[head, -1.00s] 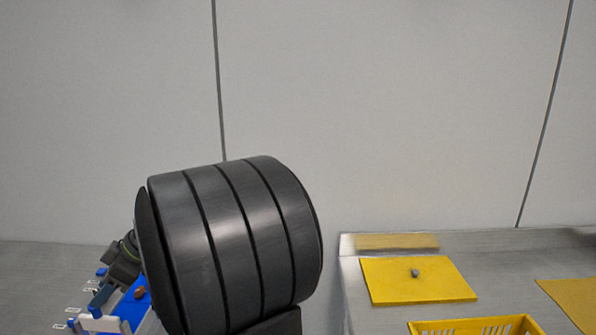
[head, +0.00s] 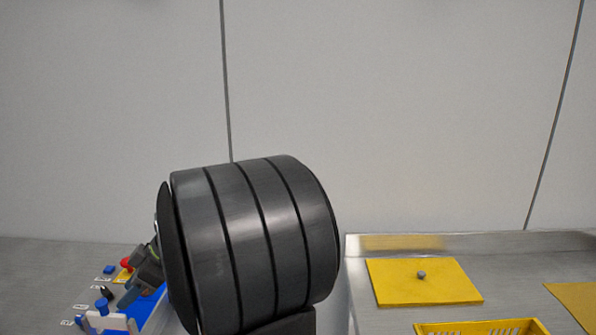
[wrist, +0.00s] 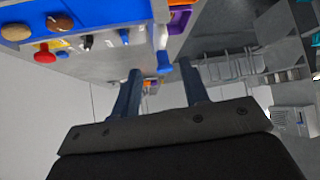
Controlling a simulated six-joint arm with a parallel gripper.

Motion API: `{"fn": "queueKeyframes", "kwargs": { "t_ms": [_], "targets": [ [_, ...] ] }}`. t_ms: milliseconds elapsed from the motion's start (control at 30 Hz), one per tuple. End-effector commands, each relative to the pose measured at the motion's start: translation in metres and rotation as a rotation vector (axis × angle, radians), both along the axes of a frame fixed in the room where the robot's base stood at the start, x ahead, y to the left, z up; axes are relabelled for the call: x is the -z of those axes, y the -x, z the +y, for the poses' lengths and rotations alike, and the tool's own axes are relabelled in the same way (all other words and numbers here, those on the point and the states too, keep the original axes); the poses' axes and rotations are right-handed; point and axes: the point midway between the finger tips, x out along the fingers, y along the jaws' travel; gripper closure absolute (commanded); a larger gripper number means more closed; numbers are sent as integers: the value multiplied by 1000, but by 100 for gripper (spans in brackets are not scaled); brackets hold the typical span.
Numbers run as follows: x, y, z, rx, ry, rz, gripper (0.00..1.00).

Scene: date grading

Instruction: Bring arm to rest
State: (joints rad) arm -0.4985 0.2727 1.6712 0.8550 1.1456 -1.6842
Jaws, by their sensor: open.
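My gripper (wrist: 160,92) is open in the wrist view, its two dark fingers apart with nothing held between them. In the head view, a large dark cylinder of my own arm fills the lower middle, and part of my wrist and gripper (head: 142,277) shows at its left, partly hidden by it. A blue tray (head: 150,310) lies below my gripper at the lower left; it also shows in the wrist view (wrist: 100,14) at the top left. Brown date-like pieces (wrist: 60,22) lie at the tray.
Small coloured items, one a red knob (head: 127,263), stand near the blue tray. At right, a yellow board (head: 400,290) carries a small grey knob (head: 421,275). A yellow crate (head: 430,328) stands in front of it. Shelving (wrist: 225,68) shows in the wrist view.

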Motion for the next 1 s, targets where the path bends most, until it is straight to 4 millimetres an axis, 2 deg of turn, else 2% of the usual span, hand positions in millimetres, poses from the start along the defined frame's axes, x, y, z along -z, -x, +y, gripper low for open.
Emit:
{"fn": "queueKeyframes", "kwargs": {
  "t_ms": [367,400,600,1000],
  "targets": [
    [-55,-15,-53,4,-1,-3,59],
    [-52,-7,-46,-6,31,0,59],
    [-46,11,-34,2,154,0,59],
    [-45,39,-16,56,360,-59,59]
  ]
}}
